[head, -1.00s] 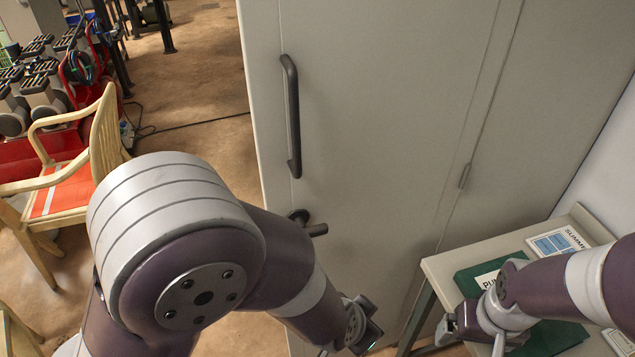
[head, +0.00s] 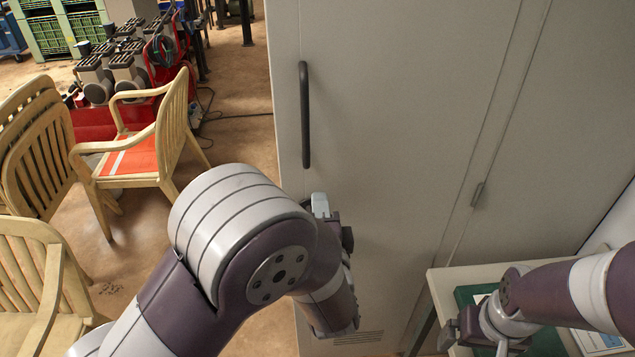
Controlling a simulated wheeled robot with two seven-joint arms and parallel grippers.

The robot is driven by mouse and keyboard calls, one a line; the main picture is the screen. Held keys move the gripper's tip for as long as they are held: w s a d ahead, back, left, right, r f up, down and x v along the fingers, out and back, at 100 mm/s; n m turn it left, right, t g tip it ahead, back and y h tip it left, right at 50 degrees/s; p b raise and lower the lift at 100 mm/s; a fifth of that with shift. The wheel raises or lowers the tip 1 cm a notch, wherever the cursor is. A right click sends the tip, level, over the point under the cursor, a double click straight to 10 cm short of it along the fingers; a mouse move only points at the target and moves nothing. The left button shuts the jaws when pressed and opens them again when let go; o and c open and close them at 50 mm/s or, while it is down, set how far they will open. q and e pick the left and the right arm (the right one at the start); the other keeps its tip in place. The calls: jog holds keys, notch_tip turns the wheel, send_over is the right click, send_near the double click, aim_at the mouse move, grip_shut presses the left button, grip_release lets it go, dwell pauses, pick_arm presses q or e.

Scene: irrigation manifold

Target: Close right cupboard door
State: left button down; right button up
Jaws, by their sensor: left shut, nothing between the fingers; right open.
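The grey cupboard door (head: 400,110) fills the middle of the head view, with a dark vertical bar handle (head: 305,115) near its left edge. A hinge (head: 478,194) shows on the seam to its right. I cannot tell how far the door stands open. My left gripper (head: 335,215) is shut and empty, below the handle and in front of the door's left part, partly hidden by my own arm. Whether it touches the door is unclear. The small lever below the handle is hidden. My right gripper (head: 468,338) is open and empty, low at the right by a small table.
The small table (head: 440,284) with a green folder (head: 545,345) stands at the lower right, close to the cupboard. Wooden chairs (head: 175,115) and red equipment (head: 92,120) stand at the left. Brown floor (head: 235,150) is clear between them and the door.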

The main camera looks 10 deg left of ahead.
aim_at(314, 173)
pick_arm(q)
jog(key=x, duration=0.5)
jog(key=shift+a+f, duration=0.1)
jog(key=shift+a, duration=0.2)
jog(key=shift+w+p, duration=0.3)
jog(key=shift+w, duration=0.3)
jog(key=shift+a, duration=0.1)
